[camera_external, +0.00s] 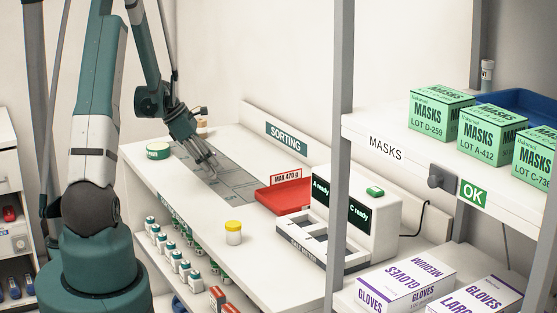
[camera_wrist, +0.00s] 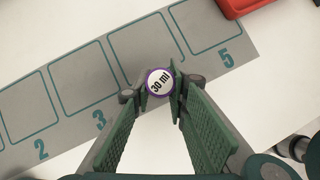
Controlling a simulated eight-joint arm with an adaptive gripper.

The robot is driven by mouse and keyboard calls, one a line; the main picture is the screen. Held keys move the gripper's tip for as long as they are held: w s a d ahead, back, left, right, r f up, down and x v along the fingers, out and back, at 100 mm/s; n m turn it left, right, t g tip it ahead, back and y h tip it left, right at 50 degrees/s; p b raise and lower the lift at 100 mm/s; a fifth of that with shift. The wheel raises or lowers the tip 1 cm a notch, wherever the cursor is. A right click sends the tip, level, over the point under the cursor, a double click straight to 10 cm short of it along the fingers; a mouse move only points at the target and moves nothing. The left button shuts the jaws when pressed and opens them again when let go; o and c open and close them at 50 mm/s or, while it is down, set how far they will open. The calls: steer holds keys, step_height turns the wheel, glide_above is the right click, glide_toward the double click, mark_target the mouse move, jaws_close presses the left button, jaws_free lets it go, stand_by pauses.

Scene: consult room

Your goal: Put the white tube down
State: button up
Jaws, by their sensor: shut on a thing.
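My gripper (camera_wrist: 160,87) is shut on a small round thing (camera_wrist: 159,82) with a white top, a purple rim and the print "30 ml"; it looks like the white tube seen from its end. It is over the grey numbered mat (camera_wrist: 66,135), at the near edge of the squares left of the number 5. In the external view my gripper (camera_external: 210,172) points down over the grey mat (camera_external: 235,188) on the sorting counter. The held thing is not clear there. I cannot tell whether it touches the mat.
A red tray (camera_external: 283,195) lies right of the mat, beside a scale-like device (camera_external: 350,215) with displays. A yellow-capped jar (camera_external: 233,233) stands near the counter's front, and a green-and-white round tub (camera_external: 158,151) at the back left. The mat's squares in the wrist view are empty.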

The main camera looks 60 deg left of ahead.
steer(key=shift+f, duration=0.4)
steer(key=shift+f, duration=0.2)
steer(key=o, duration=0.8)
steer(key=shift+o, duration=0.2)
steer(key=shift+r, duration=0.15)
steer(key=shift+r, duration=0.1)
steer(key=v, duration=1.2)
steer(key=shift+p, duration=0.4)
steer(key=shift+d, duration=0.15)
